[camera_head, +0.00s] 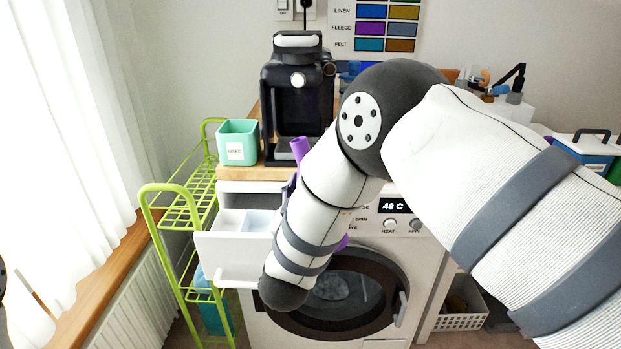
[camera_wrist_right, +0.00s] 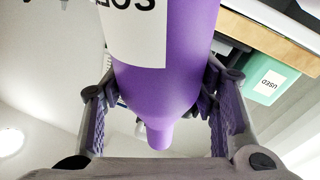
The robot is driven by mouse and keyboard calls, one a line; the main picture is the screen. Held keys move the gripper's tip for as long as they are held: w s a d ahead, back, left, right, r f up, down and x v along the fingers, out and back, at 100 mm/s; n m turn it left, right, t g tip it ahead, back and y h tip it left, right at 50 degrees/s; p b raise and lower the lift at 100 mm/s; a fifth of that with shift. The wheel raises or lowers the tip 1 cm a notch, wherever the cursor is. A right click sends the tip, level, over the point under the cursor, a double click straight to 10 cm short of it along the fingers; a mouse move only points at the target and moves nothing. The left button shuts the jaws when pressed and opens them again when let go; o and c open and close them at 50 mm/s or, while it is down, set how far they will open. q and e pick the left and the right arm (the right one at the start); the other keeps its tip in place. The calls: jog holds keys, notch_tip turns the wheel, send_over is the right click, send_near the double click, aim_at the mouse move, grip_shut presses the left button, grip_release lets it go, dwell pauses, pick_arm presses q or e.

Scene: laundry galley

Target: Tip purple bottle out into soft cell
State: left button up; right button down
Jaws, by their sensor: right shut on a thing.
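The purple bottle (camera_head: 299,147) shows only in part in the head view: one end sticks up behind my right forearm, beside the washer's open drawer. Most of it is hidden by my arm. In the right wrist view the bottle (camera_wrist_right: 165,85) lies between the two fingers of my right gripper (camera_wrist_right: 160,92), which is shut on it. A white label with dark letters, partly cut off, is on its side. The open white drawer (camera_head: 218,256) has pale compartments (camera_head: 245,221); my forearm covers its right part, and no cell label is legible. My left gripper is not in view.
A mint bin (camera_head: 238,142) labelled USED and a black coffee machine (camera_head: 291,100) stand on the wooden counter above the drawer. A lime-green rack (camera_head: 180,208) stands close left of the drawer. The washer door (camera_head: 345,290) is below my right arm.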

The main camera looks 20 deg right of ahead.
jog(key=shift+s+d+f+n+g+y, duration=0.1)
jog(key=shift+s+d+f+n+g, duration=0.35)
jog(key=shift+f+n, duration=0.8)
jog(key=shift+s+d+f+n+g+y, duration=0.15)
jog(key=shift+s+d+f+n, duration=0.5)
jog(key=shift+n, duration=1.1)
jog(key=shift+s+d+f+n+g+y, duration=0.1)
jog(key=shift+s+d+f+n+g, duration=0.4)
jog(key=shift+f+n, duration=0.85)
jog(key=shift+w+d+r, duration=0.1)
jog(key=shift+d+r, duration=0.05)
jog(key=shift+r, duration=0.05)
